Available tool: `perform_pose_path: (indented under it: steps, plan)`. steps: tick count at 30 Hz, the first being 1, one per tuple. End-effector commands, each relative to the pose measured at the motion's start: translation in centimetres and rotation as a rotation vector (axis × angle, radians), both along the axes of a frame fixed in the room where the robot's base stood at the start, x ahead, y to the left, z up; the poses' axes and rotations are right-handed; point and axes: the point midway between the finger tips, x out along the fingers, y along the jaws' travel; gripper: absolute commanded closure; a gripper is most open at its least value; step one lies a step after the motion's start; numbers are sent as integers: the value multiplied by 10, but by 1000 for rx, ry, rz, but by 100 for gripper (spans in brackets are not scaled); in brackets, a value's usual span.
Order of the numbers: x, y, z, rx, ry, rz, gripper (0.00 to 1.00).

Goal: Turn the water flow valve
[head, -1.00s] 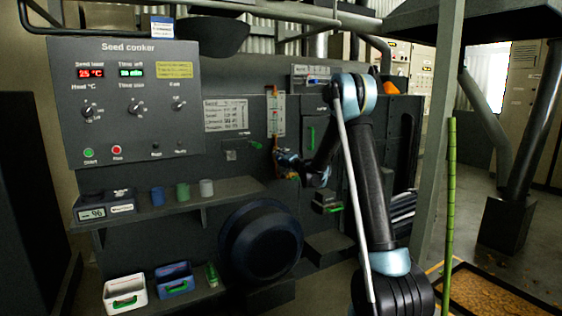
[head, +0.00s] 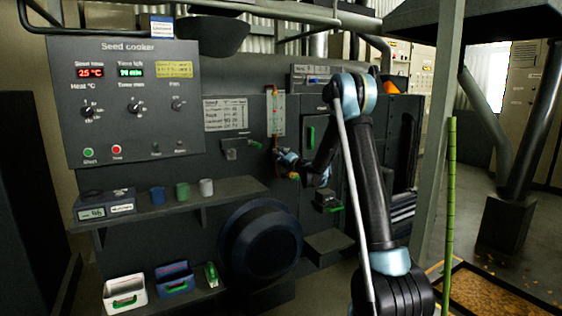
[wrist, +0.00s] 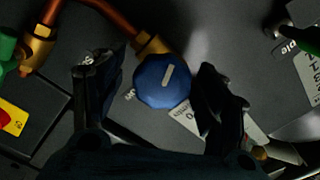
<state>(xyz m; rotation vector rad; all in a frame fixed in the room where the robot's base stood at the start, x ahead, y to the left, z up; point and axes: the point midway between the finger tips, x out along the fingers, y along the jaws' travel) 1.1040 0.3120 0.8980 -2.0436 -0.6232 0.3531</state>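The water flow valve looks to be the round blue knob (wrist: 162,80) in the wrist view, with a pale bar mark on its face and a brass fitting (wrist: 150,44) behind it on a copper pipe. My gripper (wrist: 166,84) is open, with one black finger on each side of the knob. Gaps show between the fingers and the knob; I cannot tell how deep the fingertips reach along it. In the head view, my gripper (head: 279,158) is at the dark panel, below the vertical gauge strip, and the knob cannot be made out.
A green handle (wrist: 8,46) on a brass fitting is at the left of the wrist view. Another green handle (wrist: 305,38) is at upper right. In the head view, the seed cooker panel (head: 130,90) and a shelf (head: 170,203) with small cups are left of my arm.

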Motion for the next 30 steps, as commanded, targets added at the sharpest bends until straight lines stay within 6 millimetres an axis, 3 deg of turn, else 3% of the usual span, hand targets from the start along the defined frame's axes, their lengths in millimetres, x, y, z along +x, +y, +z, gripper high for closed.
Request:
perform_pose_path:
  steps: [10,24,30]
  plan:
    - [-10,-6,0,1,1,0,33]
    - [-79,-54,-1,1,1,-1,33]
    - [-95,-64,-1,0,2,0,33]
